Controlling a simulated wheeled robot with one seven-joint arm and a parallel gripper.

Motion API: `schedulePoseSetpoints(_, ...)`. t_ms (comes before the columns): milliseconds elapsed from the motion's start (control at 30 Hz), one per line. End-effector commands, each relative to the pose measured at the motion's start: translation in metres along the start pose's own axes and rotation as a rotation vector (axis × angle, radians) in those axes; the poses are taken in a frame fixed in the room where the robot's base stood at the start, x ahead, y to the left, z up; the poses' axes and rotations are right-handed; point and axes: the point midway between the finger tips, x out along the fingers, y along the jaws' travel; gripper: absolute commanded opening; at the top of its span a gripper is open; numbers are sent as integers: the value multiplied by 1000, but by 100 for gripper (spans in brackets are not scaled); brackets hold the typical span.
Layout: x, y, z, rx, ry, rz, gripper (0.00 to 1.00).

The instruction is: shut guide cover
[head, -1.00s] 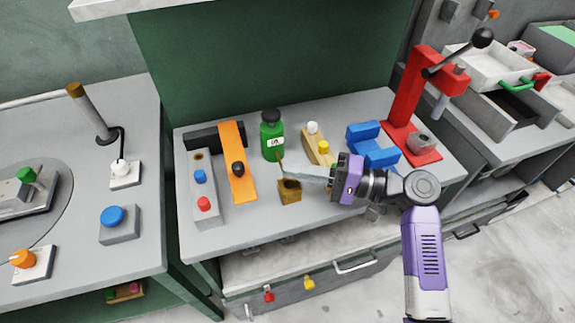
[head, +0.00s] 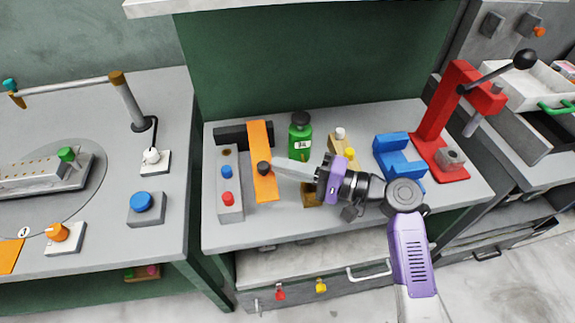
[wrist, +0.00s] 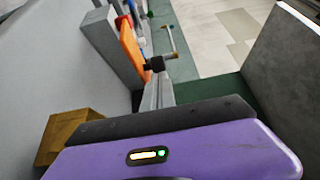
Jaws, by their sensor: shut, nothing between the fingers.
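An orange bar (head: 261,136) with a black knob (head: 264,168), apparently the guide cover, runs from a dark block (head: 235,134) toward the bench front. It lies beside a grey box (head: 229,202) with blue and red buttons. I cannot tell how far it is open. My gripper (head: 278,166) is shut and empty, its fingertips pointing left at the knob; contact is unclear. In the wrist view the orange bar (wrist: 130,50) and black knob (wrist: 154,64) show just beyond the fingers (wrist: 157,94).
A green bottle (head: 300,140) stands close behind the fingers. A brown block (head: 309,197) sits partly hidden under my gripper. A beige block with white and yellow knobs (head: 343,147), a blue block (head: 398,156) and a red press (head: 437,125) stand to the right.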

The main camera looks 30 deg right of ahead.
Motion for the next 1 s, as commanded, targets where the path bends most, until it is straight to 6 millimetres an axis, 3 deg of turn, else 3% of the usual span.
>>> schedulePoseSetpoints(300, 63, 0, 38, 1, -8, 0, 0)
schedulePoseSetpoints(400, 74, 0, 45, 0, -6, 1, 0)
schedulePoseSetpoints(1000, 83, -1, 50, -1, -11, -2, 0)
